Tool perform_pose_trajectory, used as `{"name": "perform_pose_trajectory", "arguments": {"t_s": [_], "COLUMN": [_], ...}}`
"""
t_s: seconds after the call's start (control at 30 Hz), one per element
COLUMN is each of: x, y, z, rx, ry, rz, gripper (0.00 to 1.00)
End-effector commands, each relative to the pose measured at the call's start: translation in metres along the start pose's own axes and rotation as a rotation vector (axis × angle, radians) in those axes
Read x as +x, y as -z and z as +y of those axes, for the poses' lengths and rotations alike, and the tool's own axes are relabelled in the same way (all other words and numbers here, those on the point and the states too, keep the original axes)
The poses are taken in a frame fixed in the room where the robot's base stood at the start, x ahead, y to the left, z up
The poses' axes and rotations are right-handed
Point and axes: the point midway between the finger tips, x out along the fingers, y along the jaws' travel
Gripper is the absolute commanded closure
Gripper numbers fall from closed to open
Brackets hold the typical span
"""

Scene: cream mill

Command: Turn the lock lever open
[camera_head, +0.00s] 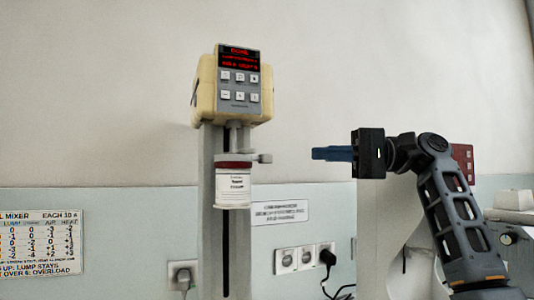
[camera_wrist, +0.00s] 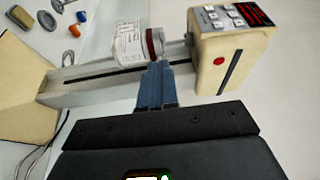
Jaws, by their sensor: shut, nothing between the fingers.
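The cream mill stands upright in the head view, with a cream-coloured head (camera_head: 207,90) on a grey column (camera_head: 211,240). A white labelled jar (camera_head: 233,187) with a dark red lid hangs under the head; the jar also shows in the wrist view (camera_wrist: 128,45). A small grey lever (camera_head: 263,158) sticks out to the right just above the jar. My gripper (camera_head: 314,153) is shut and empty, its blue fingers pointing left at about lever height, with a visible gap in the head view. In the wrist view my fingertips (camera_wrist: 158,66) cover the area by the lid, and I cannot make out the lever.
Wall sockets with plugs (camera_head: 284,261) and a label plate (camera_head: 280,212) are behind the mill. A mixer chart (camera_head: 42,242) is at left. Small orange and blue items (camera_wrist: 82,16) lie on the surface in the wrist view. Space between fingers and lever looks clear.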

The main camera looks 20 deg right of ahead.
Motion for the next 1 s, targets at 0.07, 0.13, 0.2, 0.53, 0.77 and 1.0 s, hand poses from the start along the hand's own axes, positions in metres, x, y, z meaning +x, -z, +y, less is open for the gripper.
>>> {"name": "perform_pose_trajectory", "arguments": {"t_s": [0.07, 0.13, 0.2, 0.53, 0.77, 1.0], "x": [-0.002, -0.002, -0.002, 0.004, 0.037, 0.077], "y": [-0.002, -0.003, -0.003, -0.003, -0.003, -0.004], "z": [-0.005, -0.006, -0.006, -0.006, -0.007, -0.007], "rx": [-0.003, -0.003, -0.002, -0.003, -0.001, -0.002], "ry": [-0.006, -0.007, -0.008, -0.007, -0.008, -0.007], "rz": [-0.009, -0.012, -0.013, -0.013, -0.014, -0.013], "gripper": [1.00, 1.00, 1.00, 1.00, 1.00, 1.00]}}
